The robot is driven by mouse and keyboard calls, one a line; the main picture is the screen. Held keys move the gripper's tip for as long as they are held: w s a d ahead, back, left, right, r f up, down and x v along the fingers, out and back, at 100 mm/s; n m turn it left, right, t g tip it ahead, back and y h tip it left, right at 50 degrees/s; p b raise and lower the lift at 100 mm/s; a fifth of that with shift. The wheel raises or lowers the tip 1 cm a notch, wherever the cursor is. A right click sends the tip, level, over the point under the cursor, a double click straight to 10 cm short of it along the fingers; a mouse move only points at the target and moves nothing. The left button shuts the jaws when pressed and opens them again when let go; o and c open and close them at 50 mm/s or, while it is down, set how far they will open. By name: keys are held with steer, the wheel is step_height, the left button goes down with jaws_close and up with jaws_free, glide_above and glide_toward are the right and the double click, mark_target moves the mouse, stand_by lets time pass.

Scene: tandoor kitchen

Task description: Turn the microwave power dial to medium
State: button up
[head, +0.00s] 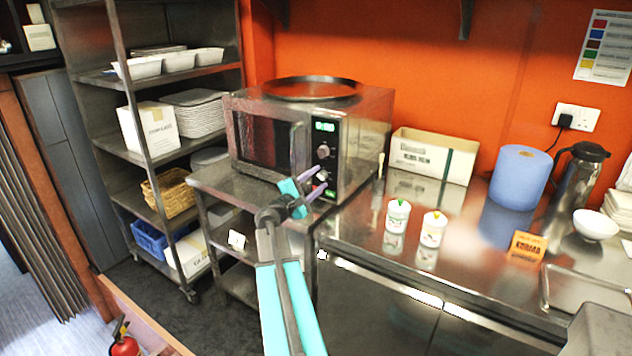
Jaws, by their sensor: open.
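A green-lit display (324,126) is at the panel's top. An upper dial (323,151) shows below it, and a lower dial (323,176) sits further down; I cannot read their markings or tell which sets power. My gripper (320,178) is open, its purple fingers pointing at the lower dial, one tip above and one below it. I cannot tell whether they touch it. My teal arm comes up from the bottom middle.
A round black tray (312,88) lies on top of the microwave. Two small white pots (397,217) (433,230), a cardboard box (434,158) and a blue roll (520,177) stand on the counter to the right. A steel shelf rack (107,79) stands at the left.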

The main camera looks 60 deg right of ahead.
steer(key=shift+a+f, duration=0.1)
steer(key=shift+a, duration=0.05)
steer(key=a+f+b, duration=0.1)
steer(key=a+b, duration=0.2)
steer(key=a, duration=1)
steer(key=shift+w+a, duration=0.25)
steer(key=shift+w, duration=0.15)
